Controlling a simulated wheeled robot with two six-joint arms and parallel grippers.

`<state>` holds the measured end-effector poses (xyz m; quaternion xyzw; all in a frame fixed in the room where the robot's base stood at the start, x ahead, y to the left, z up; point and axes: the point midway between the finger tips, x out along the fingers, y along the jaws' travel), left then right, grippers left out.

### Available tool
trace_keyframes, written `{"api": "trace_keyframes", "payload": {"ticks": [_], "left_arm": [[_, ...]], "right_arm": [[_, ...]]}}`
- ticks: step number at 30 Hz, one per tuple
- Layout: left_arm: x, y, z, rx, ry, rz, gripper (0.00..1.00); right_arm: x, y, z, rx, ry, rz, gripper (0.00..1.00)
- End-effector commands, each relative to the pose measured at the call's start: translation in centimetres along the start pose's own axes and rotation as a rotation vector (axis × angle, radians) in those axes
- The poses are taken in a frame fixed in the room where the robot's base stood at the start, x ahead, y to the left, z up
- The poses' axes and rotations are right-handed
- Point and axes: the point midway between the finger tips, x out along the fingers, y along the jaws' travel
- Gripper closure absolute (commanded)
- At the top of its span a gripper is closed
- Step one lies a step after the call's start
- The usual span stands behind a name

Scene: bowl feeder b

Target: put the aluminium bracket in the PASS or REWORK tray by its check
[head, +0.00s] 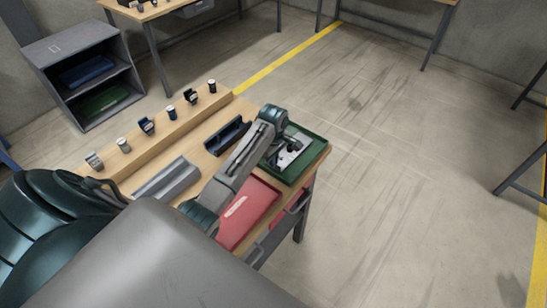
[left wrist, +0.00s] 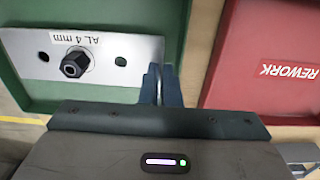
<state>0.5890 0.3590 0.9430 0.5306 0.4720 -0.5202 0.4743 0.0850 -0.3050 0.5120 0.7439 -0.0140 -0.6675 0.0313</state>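The aluminium bracket (left wrist: 30,50) is a pale metal plate marked "AL 4 mm", with a dark hex bolt head and dark holes. It is in the green tray (left wrist: 90,12), and its plate also shows in the head view (head: 287,157), partly covered by my gripper. My left gripper (left wrist: 161,82) is over the green tray at the bracket's right end, its fingers close together with a thin pale edge of the bracket between them. The red tray (left wrist: 265,60), marked "REWORK", is to the right and also shows in the head view (head: 247,211). My right gripper is out of view.
A grey channel-shaped block (head: 168,181) and a dark holder (head: 228,136) are on the wooden bench. Several small parts stand along a raised wooden ledge (head: 160,128) at its back. A grey shelf (head: 75,60) stands behind. The floor right of the bench is clear.

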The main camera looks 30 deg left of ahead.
Motion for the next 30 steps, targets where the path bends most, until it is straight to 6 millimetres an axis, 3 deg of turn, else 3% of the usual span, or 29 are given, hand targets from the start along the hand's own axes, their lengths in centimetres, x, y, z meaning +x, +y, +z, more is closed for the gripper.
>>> {"api": "trace_keyframes", "payload": {"ticks": [8, 9, 12, 30], "left_arm": [[0.55, -0.02, -0.03, 0.000, 0.001, -0.001, 1.00], [0.62, -0.07, -0.03, 0.000, 0.000, -0.002, 0.89], [0.61, -0.06, -0.03, 0.000, 0.000, -0.002, 0.75], [-0.28, 0.04, -0.06, 0.000, 0.001, 0.001, 0.75]], "right_arm": [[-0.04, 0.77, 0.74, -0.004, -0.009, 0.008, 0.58], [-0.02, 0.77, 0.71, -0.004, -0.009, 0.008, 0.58], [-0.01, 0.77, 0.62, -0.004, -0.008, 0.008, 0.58], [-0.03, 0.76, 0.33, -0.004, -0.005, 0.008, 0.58]]}}
